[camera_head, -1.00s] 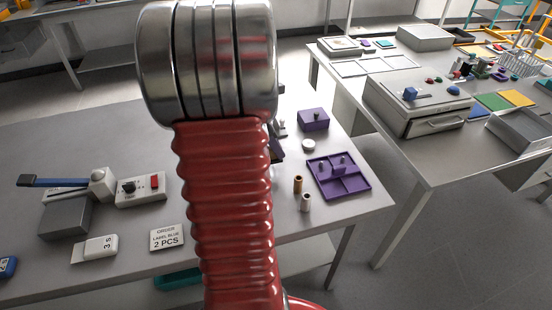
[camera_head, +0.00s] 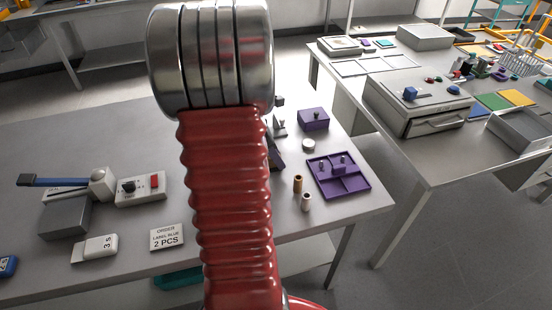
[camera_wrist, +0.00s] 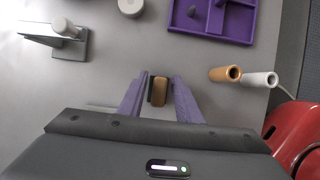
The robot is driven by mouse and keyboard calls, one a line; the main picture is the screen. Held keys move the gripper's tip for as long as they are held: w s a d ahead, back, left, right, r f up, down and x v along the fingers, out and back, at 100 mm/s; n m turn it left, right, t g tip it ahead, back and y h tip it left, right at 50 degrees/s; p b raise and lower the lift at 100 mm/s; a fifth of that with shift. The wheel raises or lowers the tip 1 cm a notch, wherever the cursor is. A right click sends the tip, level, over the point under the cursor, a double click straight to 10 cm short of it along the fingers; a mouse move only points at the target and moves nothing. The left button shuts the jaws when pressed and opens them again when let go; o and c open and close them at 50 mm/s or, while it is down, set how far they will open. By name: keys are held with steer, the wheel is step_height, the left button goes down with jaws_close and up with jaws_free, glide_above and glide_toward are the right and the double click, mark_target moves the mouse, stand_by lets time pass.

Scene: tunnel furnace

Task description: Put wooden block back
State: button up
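My gripper (camera_wrist: 159,80) shows in the wrist view, with two purple fingers apart. A small brown wooden block (camera_wrist: 158,92) with a dark left side lies between the fingers. A narrow gap shows between the block and the right finger; whether the left finger touches it is hard to tell.
A copper tube (camera_wrist: 225,73) and a pale tube (camera_wrist: 258,79) stand near the tray. A white round piece (camera_wrist: 131,6) and a grey stand (camera_wrist: 65,38) are nearby. A purple box (camera_head: 313,119) is behind the tray. A switch box (camera_head: 141,190) and order card (camera_head: 167,237) are left of my arm.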

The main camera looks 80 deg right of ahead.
steer(key=shift+o, duration=0.2)
steer(key=shift+r, duration=0.1)
steer(key=v, duration=1.2)
stand_by(0.8)
steer(key=shift+s, duration=0.15)
